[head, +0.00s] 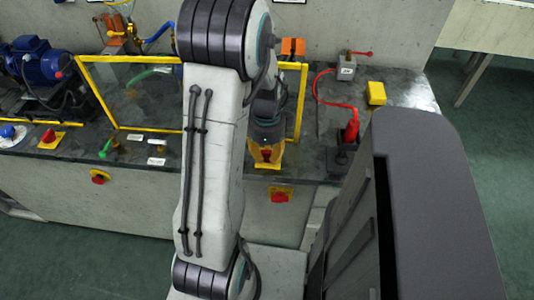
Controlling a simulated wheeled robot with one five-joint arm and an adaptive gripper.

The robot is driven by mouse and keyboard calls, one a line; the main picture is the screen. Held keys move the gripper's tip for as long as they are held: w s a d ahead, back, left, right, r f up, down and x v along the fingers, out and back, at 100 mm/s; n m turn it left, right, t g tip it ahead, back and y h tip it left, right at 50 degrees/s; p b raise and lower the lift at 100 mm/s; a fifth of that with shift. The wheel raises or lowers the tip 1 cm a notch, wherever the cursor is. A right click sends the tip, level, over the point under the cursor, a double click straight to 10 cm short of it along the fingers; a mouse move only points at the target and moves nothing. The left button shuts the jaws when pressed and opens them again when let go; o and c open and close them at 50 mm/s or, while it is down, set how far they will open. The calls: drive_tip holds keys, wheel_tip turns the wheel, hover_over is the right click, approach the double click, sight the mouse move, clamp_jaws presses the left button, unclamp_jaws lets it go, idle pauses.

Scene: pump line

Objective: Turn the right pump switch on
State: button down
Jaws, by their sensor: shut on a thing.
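The right pump switch (266,156) is a red knob on a yellow base, on the bench top right of my arm. My gripper (265,148) points down over it and is shut on the red knob. The fingers and wrist hide part of the switch, so I cannot tell exactly how the knob is turned. A similar switch (50,138) with a red knob on a yellow base sits on the bench at the left.
A yellow-framed clear panel (130,92) stands on the bench behind my arm. A blue pump (40,65) is at the left.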

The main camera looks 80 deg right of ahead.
sight(267, 153)
idle(0.4)
drive_tip(key=c, duration=1)
unclamp_jaws()
wheel_tip(267, 153, up, 12)
drive_tip(key=shift+f, duration=0.1)
idle(0.7)
